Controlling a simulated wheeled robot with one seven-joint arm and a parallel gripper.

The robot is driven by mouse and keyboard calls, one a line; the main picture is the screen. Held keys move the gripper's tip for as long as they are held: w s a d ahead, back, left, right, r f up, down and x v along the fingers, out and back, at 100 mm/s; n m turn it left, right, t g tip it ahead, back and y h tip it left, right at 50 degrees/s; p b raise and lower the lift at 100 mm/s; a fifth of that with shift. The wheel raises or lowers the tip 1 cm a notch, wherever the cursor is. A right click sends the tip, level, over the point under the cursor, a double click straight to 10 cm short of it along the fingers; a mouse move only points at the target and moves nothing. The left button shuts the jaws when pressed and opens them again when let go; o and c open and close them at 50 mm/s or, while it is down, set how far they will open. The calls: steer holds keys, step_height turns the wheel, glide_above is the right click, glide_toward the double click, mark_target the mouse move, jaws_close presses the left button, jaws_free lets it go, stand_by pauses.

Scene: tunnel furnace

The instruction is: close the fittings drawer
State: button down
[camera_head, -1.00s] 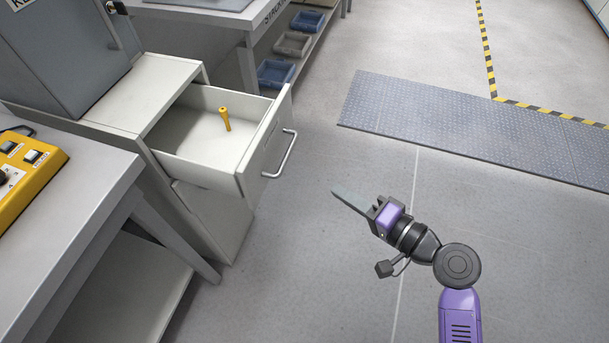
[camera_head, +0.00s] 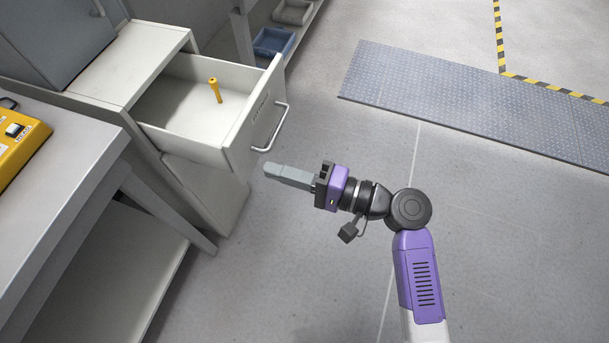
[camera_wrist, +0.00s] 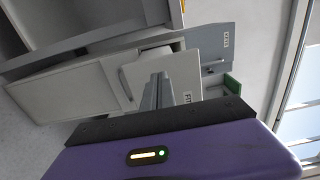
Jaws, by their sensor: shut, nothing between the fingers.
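The fittings drawer (camera_head: 245,135) is pulled well out of the pale grey cabinet (camera_head: 150,50). In the wrist view the labelled drawer front (camera_wrist: 182,77) lies ahead, partly hidden behind my fingers. My gripper (camera_head: 267,169) is shut and empty, its fingers pointing left toward the drawer front, just in front of and below the handle in the head view. Whether the fingertips touch anything cannot be told; they appear apart from the handle.
A grey workbench (camera_head: 70,170) with a yellow control box (camera_head: 20,140) stands at the left. A grey ramp plate (camera_head: 450,95) lies on the floor at the right. The floor in front of the drawer is clear.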

mark_target(164, 136)
steer(key=shift+x, duration=2.3)
steer(key=shift+a, duration=0.1)
steer(key=b+x, duration=0.6)
steer(key=x, duration=1.4)
steer(key=shift+f, duration=0.15)
steer(key=shift+w+a+b, duration=0.15)
steer(key=shift+a+b, duration=0.15)
steer(key=shift+a, duration=0.35)
steer(key=shift+a+r, duration=0.1)
steer(key=shift+r, duration=0.15)
